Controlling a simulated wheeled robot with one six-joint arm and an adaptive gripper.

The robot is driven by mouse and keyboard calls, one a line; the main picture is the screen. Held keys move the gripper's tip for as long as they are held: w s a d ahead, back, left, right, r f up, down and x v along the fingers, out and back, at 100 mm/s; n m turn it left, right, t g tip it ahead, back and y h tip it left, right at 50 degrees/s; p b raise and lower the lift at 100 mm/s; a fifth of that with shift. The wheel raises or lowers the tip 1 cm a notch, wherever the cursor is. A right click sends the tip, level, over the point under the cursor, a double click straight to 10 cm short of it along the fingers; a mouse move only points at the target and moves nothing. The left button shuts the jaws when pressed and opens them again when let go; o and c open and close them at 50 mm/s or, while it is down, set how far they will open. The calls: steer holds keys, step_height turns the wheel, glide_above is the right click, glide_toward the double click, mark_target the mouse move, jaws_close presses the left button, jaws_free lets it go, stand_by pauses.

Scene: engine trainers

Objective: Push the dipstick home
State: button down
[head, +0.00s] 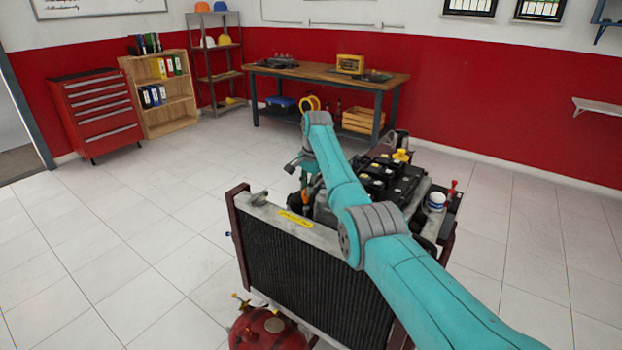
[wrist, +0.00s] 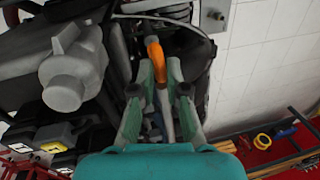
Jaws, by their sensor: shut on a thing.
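The dipstick shows as an orange curved handle (wrist: 154,52) in the wrist view, between the green fingers of my gripper (wrist: 160,72). The fingers are shut on it. A thin grey length runs from the orange part back between the fingers. In the head view my gripper (head: 300,167) is beyond the radiator, at the left side of the engine (head: 385,180), partly hidden by my arm. The lower end of the dipstick and its tube are hidden, so I cannot tell how deep it sits.
A radiator (head: 300,262) stands in front of the engine, with a red tank (head: 268,330) on the floor before it. A grey casting (wrist: 75,72) lies left of the fingers. A workbench (head: 330,75) stands behind. The floor at left is clear.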

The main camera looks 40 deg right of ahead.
steer(key=shift+f, duration=1.15)
steer(key=c, duration=1.2)
jaws_free()
steer(key=shift+f, duration=0.1)
steer(key=r, duration=0.4)
steer(key=s+r, duration=0.1)
steer(key=r, duration=0.3)
steer(key=s+r, duration=0.1)
steer(key=r, duration=0.3)
steer(key=shift+d, duration=0.25)
steer(key=shift+f, duration=0.1)
